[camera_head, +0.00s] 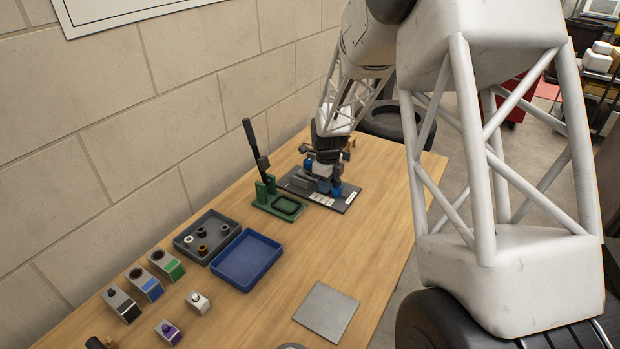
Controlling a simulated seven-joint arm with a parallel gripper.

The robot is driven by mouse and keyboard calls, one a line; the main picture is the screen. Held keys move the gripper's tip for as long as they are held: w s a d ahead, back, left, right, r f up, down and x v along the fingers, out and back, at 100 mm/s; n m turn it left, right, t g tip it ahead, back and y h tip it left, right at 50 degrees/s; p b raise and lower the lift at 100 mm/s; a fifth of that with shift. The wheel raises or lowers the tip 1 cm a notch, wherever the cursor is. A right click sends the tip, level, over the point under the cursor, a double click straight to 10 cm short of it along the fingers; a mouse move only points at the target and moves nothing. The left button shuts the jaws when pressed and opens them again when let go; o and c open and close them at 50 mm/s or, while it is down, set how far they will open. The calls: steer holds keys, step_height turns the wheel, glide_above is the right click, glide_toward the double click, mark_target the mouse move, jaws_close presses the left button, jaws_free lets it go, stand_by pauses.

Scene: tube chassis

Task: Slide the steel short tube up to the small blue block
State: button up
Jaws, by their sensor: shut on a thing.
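My gripper (325,178) is at the dark base plate (347,207) at the far end of the table, pointing down. It is shut on a small light-grey piece, which looks like the steel short tube (322,170); the fingers and arm hide much of it. Blue parts sit close around the fingers: one blue block (336,191) is at the lower right, by the plate's labels, and another blue patch (308,164) shows at the upper left. I cannot tell which is the small blue block, or whether the tube touches it.
A green press with a dark lever (262,175) stands just left of the plate. A grey square plate (325,313) lies in front. The wall borders the left.

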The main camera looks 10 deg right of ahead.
steer(key=o, duration=0.9)
steer(key=shift+r, duration=3.9)
